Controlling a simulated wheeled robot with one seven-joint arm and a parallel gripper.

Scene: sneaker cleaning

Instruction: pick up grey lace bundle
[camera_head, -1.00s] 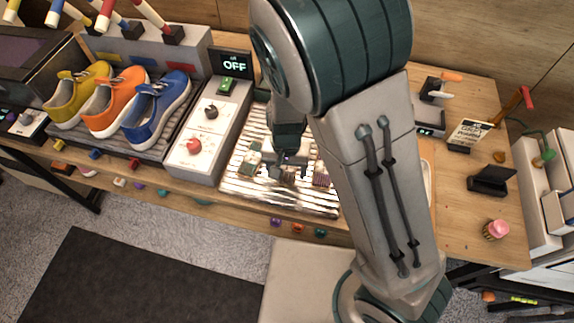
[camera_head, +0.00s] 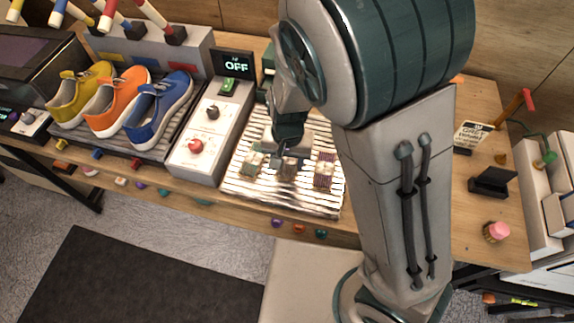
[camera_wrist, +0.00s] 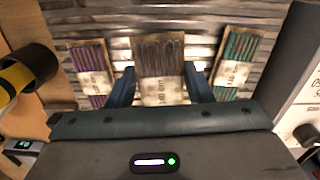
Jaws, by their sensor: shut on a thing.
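The grey lace bundle (camera_wrist: 160,65) shows in the middle of the wrist view, with a pale paper band around it. My gripper (camera_wrist: 160,90) is shut on it, one finger at each side. In the head view my gripper (camera_head: 282,158) is over the corrugated metal tray, and the grey bundle (camera_head: 289,170) shows just beside its fingers. I cannot tell whether the bundle is clear of the tray. A purple lace bundle (camera_wrist: 90,75) and a green lace bundle (camera_wrist: 236,62) lie on either side; in the head view they are at right and left.
The corrugated tray (camera_head: 280,201) lies on the wooden bench. Left of it stands a white control box (camera_head: 195,165) with a red knob, then a rack with yellow, orange and blue sneakers (camera_head: 158,108). A pink-topped item (camera_head: 496,231) stands at the right.

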